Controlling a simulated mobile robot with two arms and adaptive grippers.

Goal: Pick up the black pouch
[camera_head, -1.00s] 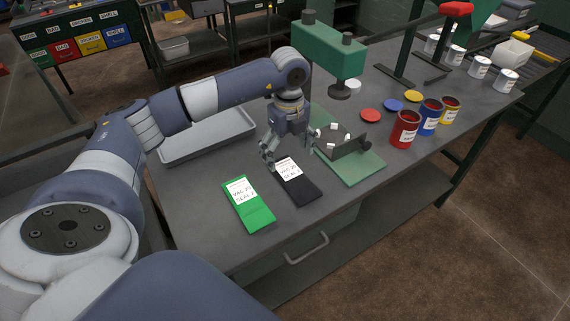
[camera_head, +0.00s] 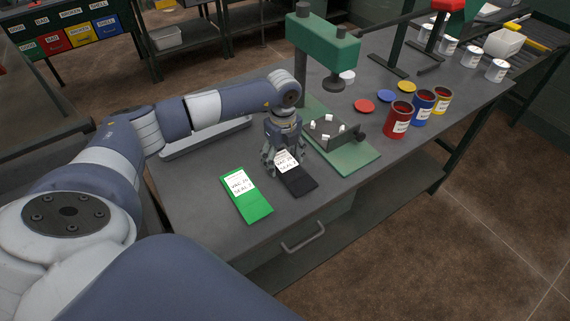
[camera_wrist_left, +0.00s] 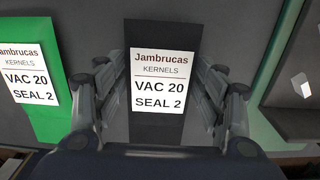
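The black pouch (camera_head: 301,184) lies flat on the grey table and bears a white label reading "Jambrucas KERNELS VAC 20 SEAL 2". My left gripper (camera_head: 283,163) is right over its far, labelled end. In the left wrist view, the pouch (camera_wrist_left: 163,122) lies between the two spread fingers (camera_wrist_left: 160,95), one on each side of it. The gripper is open. I cannot tell whether the fingers touch the pouch. My right gripper is not in view.
A green pouch (camera_head: 259,208) lies just left of the black one. A green press (camera_head: 322,52) with its base plate (camera_head: 356,160) stands close to the right. Red, blue and yellow cans (camera_head: 398,120) stand farther right. A grey tray (camera_head: 222,136) lies behind my arm.

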